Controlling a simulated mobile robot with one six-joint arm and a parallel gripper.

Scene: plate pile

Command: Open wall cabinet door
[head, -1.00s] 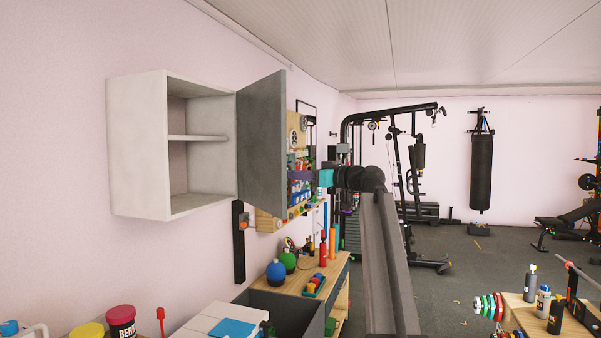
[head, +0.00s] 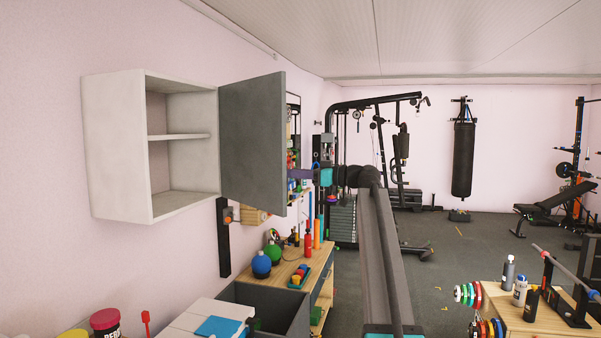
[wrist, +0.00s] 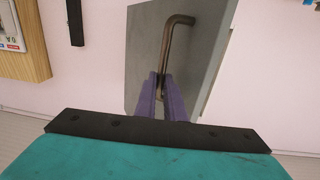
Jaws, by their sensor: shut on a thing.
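The white wall cabinet (head: 118,150) hangs on the left wall in the head view. Its grey door (head: 252,140) stands wide open, and the empty inside with one shelf shows. My gripper (head: 300,173) is at the door's far side by its free edge, and the door hides part of the fingers. In the wrist view the purple fingers (wrist: 162,88) are closed around the lower part of a bronze bar handle (wrist: 170,42) on the door (wrist: 142,40).
Below are a grey open bin (head: 285,318) and a wooden workbench (head: 290,270) with bottles. A low table (head: 515,318) with bottles and weights stands at the lower right. The floor (head: 450,245) between is largely clear.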

